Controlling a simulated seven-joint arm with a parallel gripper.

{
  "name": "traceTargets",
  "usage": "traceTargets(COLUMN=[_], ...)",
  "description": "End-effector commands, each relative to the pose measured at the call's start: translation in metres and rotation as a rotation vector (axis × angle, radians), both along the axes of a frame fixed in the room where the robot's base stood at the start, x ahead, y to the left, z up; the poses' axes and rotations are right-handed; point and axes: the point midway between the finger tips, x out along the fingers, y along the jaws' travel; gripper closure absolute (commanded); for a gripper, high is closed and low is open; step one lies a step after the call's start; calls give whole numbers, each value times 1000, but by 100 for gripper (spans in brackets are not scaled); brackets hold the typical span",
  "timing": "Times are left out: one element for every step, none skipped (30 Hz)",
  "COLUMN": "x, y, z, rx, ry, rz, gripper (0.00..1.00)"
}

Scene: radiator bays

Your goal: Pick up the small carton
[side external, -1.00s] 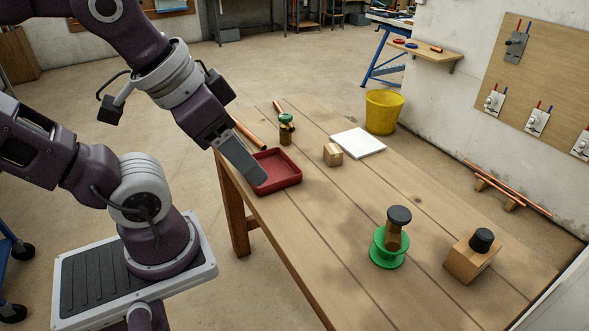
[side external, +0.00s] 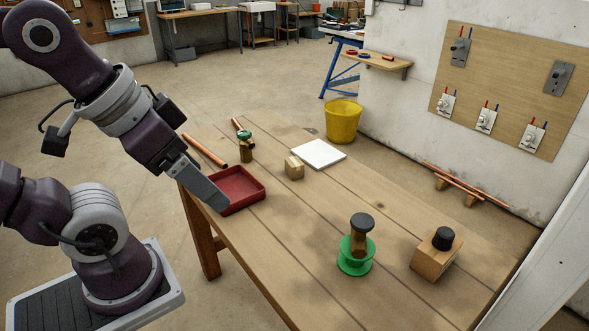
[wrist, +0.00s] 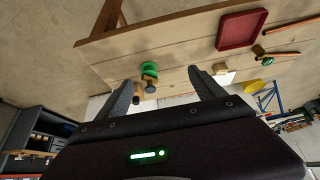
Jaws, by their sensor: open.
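The small carton (side external: 294,167) is a small tan box standing on the wooden table, between the red tray and a white square plate. My gripper (side external: 218,202) shows side-on in the side view, in front of the red tray's left edge and well left of the carton. In the wrist view my gripper (wrist: 160,76) has its two fingers wide apart, with nothing between them held.
The red tray (side external: 255,177) lies near the table's left edge. The white plate (side external: 319,154) lies just beyond the carton. A green spool (side external: 352,267) and a black-topped wooden block (side external: 431,262) stand nearer the front.

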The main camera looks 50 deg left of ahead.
Motion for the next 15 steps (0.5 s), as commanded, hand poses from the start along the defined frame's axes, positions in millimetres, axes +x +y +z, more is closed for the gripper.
traceTargets(x=[0, 0, 0, 0, 0, 1, 3, 6, 14, 22, 33, 53, 71, 90, 118], y=[0, 0, 0, 0, 0, -1, -2, -6, -12, -19, -26, -35, -40, -42, -42], z=[0, 0, 0, 0, 0, 0, 0, 0, -1, -2, -2, -2, -1, -2, -3], rx=[0, 0, 0, 0, 0, -7, -21, -50, -108, -169, -244, -362, -456, -552, -683], ry=[0, 0, 0, 0, 0, 5, 18, 42, 88, 134, 186, 256, 307, 355, 410], rz=[0, 0, 0, 0, 0, 4, 15, 34, 73, 115, 168, 252, 323, 396, 498], gripper=[22, 22, 22, 22, 22, 22, 22, 22, 22, 22, 22, 22, 22, 22, 22])
